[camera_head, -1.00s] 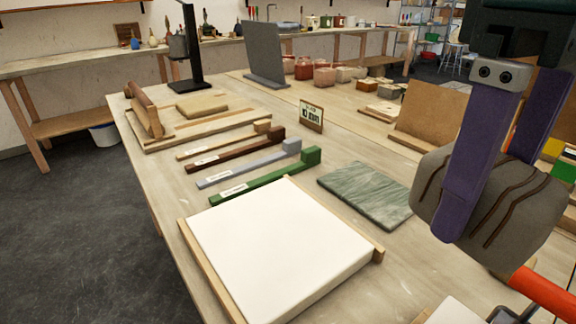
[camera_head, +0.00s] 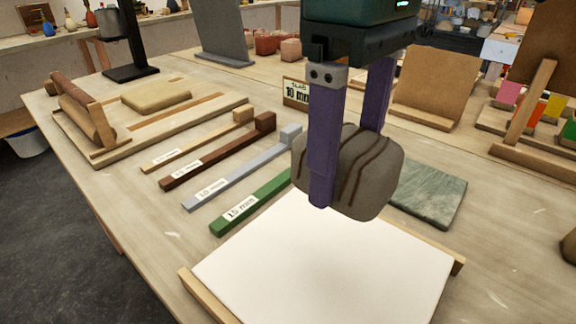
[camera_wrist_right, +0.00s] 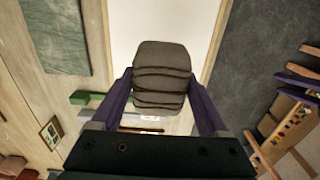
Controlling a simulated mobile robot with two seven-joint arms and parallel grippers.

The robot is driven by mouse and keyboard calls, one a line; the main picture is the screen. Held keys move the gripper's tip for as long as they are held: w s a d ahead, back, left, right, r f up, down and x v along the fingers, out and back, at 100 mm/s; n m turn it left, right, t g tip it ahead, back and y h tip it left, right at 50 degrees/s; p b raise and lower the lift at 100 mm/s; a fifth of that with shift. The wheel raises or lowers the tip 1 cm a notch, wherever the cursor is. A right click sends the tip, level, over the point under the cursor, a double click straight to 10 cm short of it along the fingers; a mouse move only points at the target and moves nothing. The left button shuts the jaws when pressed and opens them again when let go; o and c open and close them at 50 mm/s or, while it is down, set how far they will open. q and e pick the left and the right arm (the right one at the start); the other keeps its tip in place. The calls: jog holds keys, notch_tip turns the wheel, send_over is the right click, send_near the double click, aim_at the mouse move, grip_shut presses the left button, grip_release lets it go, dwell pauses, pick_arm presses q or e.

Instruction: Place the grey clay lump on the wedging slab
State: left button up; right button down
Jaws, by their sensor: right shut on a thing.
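The grey clay lump (camera_head: 365,180), with dark grooves across it, is held between the purple fingers of my right gripper (camera_head: 345,170). One finger is in front of the lump, the other partly hidden behind it. The wedging slab, a wide white slab (camera_head: 320,270) with wooden side rails, lies at the front of the table. The lump shows over the slab's far edge and appears raised above it. In the right wrist view the lump (camera_wrist_right: 160,75) is between both fingers (camera_wrist_right: 162,90), with the white slab (camera_wrist_right: 160,22) beyond. My left gripper is out of view.
A green marbled slab (camera_head: 428,194) lies right of the lump. Several thickness strips, including a green one (camera_head: 250,203), lie left. A rolling pin (camera_head: 85,112) rests on a board at left, and a small sign (camera_head: 296,94) stands behind. Bare table shows at right.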

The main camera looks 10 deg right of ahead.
notch_tip(320, 180, down, 12)
jog(key=shift+r+b, duration=0.1)
jog(key=shift+b, duration=0.6)
grip_release()
notch_tip(320, 180, up, 11)
jog(key=shift+w+r+p, duration=0.1)
jog(key=shift+r+p, duration=0.05)
jog(key=shift+p, duration=0.6)
jog(key=shift+r, duration=0.4)
